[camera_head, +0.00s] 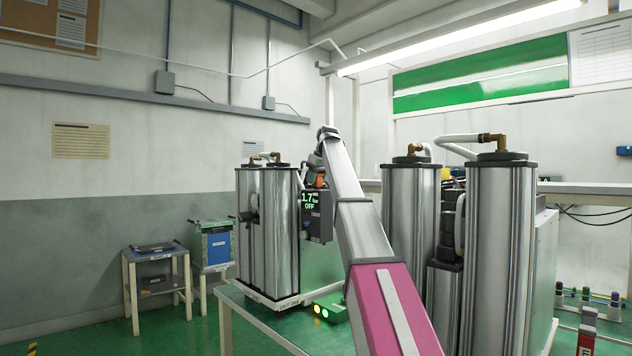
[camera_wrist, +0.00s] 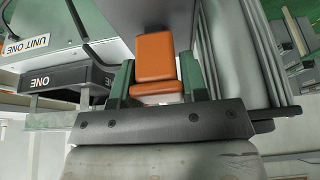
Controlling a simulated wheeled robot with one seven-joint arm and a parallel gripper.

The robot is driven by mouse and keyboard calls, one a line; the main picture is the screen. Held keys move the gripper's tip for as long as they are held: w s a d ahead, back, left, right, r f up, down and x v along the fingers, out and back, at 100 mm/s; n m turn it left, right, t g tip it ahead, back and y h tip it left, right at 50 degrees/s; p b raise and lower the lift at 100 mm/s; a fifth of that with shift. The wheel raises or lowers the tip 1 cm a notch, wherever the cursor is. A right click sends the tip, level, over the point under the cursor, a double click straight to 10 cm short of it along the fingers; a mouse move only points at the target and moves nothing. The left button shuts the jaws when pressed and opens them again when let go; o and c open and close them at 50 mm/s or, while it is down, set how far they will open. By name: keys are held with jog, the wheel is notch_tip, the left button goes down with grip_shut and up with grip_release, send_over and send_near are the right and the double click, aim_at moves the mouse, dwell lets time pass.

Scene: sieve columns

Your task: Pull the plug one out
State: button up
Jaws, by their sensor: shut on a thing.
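In the wrist view an orange block-shaped plug (camera_wrist: 155,58) sits between the two green fingers of my gripper (camera_wrist: 156,72). The fingers are shut on its sides. Whether the plug's far end is in a socket cannot be told. A panel lettered UNIT ONE (camera_wrist: 30,42) and a dark box marked ONE (camera_wrist: 65,80) are to its left. In the head view, the unit with paired steel columns (camera_head: 268,230) stands on the table's far end, with a display (camera_head: 313,203) reading 1.7 and OFF. My arm's far end is over this unit; my gripper is mostly hidden there.
A second unit with tall steel columns (camera_head: 497,250) stands close to the right of my arm. Brown-fitted pipes top the columns. Small stands (camera_head: 158,277) are at the left.

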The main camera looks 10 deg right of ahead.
jog(key=shift+r, duration=1)
jog(key=o, duration=1.1)
jog(key=shift+r, duration=0.15)
jog(key=v, duration=1)
jog(key=shift+s+d+r, duration=0.2)
